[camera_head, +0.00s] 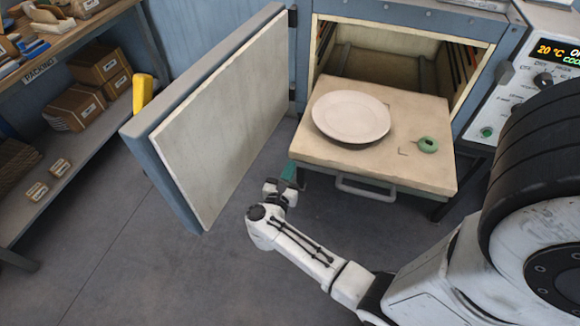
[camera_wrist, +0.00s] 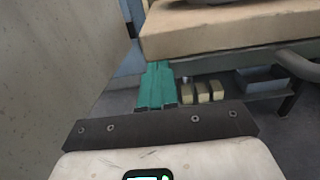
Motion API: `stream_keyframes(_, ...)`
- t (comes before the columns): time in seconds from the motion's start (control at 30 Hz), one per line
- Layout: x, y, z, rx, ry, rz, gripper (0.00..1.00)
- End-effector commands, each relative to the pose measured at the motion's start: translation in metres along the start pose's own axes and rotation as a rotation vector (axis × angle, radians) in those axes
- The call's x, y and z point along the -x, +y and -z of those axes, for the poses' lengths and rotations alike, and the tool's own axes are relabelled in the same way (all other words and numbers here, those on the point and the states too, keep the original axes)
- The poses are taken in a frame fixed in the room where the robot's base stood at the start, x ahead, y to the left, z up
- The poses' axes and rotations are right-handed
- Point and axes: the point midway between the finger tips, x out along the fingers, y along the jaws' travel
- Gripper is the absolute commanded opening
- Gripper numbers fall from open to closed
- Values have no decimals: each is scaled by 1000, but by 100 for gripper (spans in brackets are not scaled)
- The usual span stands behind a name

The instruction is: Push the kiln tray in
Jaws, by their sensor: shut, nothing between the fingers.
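The kiln tray (camera_head: 300,148) is a beige slab pulled out of the open kiln, with a grey bar handle (camera_head: 365,190) on its front edge. In the wrist view the tray's edge (camera_wrist: 200,38) and the handle (camera_wrist: 296,62) show at the upper right. My gripper (camera_head: 289,174) has green fingers, shut and empty, near the tray's left front corner and below its top. The fingers also show in the wrist view (camera_wrist: 157,88). I cannot tell whether they touch the tray.
The kiln door (camera_head: 205,130) stands wide open to the left of my gripper. The kiln chamber (camera_head: 385,60) behind the tray is open. A control panel (camera_head: 545,65) is on the right. A shelf with boxes (camera_head: 75,105) stands at the far left. The floor in front is clear.

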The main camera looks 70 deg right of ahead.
Motion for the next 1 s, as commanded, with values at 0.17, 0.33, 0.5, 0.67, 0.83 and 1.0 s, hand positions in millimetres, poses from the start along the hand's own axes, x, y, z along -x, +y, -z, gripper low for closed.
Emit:
stream_keyframes(0.17,-5,0,0,-1,0,-2,0)
stream_keyframes(0.33,-5,0,0,-1,0,-1,0)
stream_keyframes(0.5,-6,0,0,-1,-1,-1,0)
stream_keyframes(0.67,-18,0,1,-2,-1,2,0)
stream_keyframes(0.83,-47,-1,3,-3,-2,5,0)
stream_keyframes(1.0,-90,-1,4,-6,-3,7,0)
